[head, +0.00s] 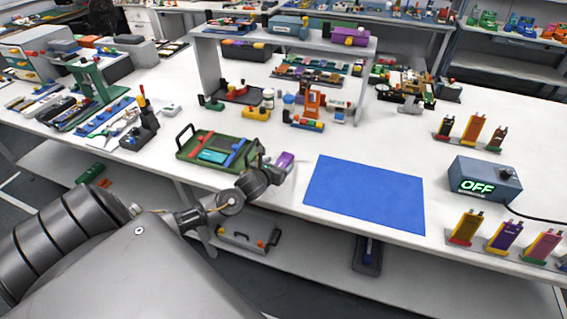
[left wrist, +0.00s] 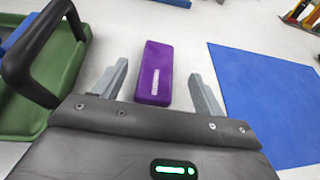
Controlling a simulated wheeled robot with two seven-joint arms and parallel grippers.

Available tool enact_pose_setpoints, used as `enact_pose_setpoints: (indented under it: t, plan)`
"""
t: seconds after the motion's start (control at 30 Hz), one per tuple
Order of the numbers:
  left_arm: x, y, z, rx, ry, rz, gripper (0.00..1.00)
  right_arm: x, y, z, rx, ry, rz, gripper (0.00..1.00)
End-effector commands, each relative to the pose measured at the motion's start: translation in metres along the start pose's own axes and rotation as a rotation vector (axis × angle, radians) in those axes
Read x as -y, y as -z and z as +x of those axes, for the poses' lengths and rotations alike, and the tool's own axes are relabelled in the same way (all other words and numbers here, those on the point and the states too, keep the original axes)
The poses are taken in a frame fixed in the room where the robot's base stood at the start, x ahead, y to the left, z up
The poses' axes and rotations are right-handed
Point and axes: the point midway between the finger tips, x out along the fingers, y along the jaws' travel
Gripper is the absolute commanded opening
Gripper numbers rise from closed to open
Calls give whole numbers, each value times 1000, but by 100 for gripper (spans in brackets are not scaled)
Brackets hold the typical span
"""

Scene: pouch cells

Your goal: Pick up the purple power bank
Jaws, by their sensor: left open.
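The purple power bank (left wrist: 154,75) lies flat on the white table in the left wrist view, with a pale label on its top. In the head view the power bank (head: 285,161) shows just past my left gripper (head: 268,168), partly hidden by it. My left gripper (left wrist: 157,85) is open, one finger on each side of the power bank's near end. Both fingers appear apart from it. I cannot tell the height of the fingers above the table. My right gripper is not in view.
A green tray (head: 181,153) with a black handle (left wrist: 38,50) stands close on the left. A blue mat (head: 365,192) lies to the right. A grey box reading OFF (head: 484,180) and stands of upright pouch cells (head: 503,237) are farther right. A shelf with goods stands behind.

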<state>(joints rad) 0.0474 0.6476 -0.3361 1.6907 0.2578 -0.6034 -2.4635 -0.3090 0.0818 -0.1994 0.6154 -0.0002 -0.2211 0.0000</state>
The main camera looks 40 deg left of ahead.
Motion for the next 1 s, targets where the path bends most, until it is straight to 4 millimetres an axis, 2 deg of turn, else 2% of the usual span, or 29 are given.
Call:
enact_pose_setpoints:
  t: [0.13, 0.27, 0.6, 0.9, 1.0]
  plan:
    - [0, 1, 4, -1, 0, 0, 71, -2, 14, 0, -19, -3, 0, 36]
    - [0, -1, 10, 1, -1, -2, 71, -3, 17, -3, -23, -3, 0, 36]
    - [-1, 1, 51, 0, -1, -2, 71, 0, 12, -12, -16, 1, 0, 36]
    - [-1, 2, 55, 0, 1, 0, 71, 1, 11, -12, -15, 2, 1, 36]
    - [-1, 2, 55, 0, 0, 0, 59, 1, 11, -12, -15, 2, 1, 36]
